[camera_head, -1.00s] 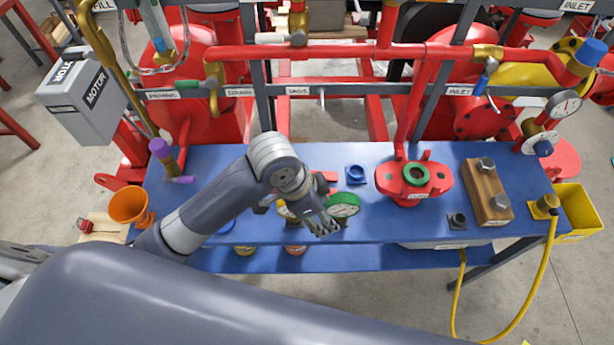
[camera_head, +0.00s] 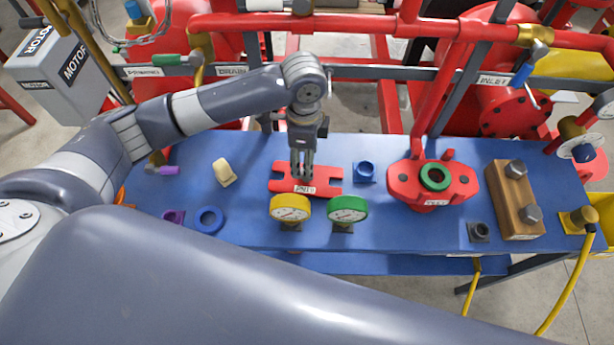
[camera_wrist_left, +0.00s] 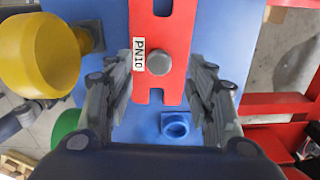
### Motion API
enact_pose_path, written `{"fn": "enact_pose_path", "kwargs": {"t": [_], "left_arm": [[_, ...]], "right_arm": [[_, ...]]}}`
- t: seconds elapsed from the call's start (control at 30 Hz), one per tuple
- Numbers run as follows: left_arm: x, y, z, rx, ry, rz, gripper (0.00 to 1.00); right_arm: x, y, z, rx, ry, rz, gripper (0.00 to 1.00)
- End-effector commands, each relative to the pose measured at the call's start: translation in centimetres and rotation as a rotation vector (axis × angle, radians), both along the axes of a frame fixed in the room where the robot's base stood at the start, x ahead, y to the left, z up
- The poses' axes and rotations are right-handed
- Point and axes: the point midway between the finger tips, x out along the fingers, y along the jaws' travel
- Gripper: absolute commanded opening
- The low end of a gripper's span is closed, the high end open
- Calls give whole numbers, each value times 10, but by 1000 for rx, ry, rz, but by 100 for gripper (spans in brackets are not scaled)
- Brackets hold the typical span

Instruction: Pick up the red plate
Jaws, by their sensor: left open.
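The red plate (camera_head: 324,178) lies on the blue bench, with notched ends and a white label. In the left wrist view the red plate (camera_wrist_left: 178,25) shows a "PN10" label and a round grey knob (camera_wrist_left: 157,62) on top. My left gripper (camera_head: 303,176) points down over the plate's middle in the head view. In the left wrist view my left gripper (camera_wrist_left: 163,95) is open, its fingers on either side of the plate's near part. I cannot tell whether they touch it. My right gripper is not in view.
A yellow gauge (camera_head: 290,208) and a green gauge (camera_head: 347,209) stand just in front of the plate. A blue socket (camera_head: 364,171) and a red flange with a green ring (camera_head: 435,177) stand to the right. Red pipes (camera_head: 330,22) run behind the bench.

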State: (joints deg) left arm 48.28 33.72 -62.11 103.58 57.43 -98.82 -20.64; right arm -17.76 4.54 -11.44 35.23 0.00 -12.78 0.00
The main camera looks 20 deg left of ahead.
Motion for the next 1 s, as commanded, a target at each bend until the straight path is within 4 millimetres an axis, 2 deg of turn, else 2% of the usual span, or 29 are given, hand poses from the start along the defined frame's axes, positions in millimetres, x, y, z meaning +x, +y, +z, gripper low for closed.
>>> {"fn": "enact_pose_path", "kwargs": {"t": [0.17,0.37,0.5,0.8,0.87,1.0], "left_arm": [[0,-1,-13,0,0,0,50],[-3,-4,-39,0,3,0,50],[-2,-5,-58,0,0,1,50],[-1,-5,-65,-1,-2,-1,50],[-1,-5,-65,-1,-2,-1,39],[-1,-5,-64,-1,-2,-1,7]], "right_arm": [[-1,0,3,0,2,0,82],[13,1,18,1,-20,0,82],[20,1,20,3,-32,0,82],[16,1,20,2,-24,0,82],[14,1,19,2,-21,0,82],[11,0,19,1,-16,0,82]]}}
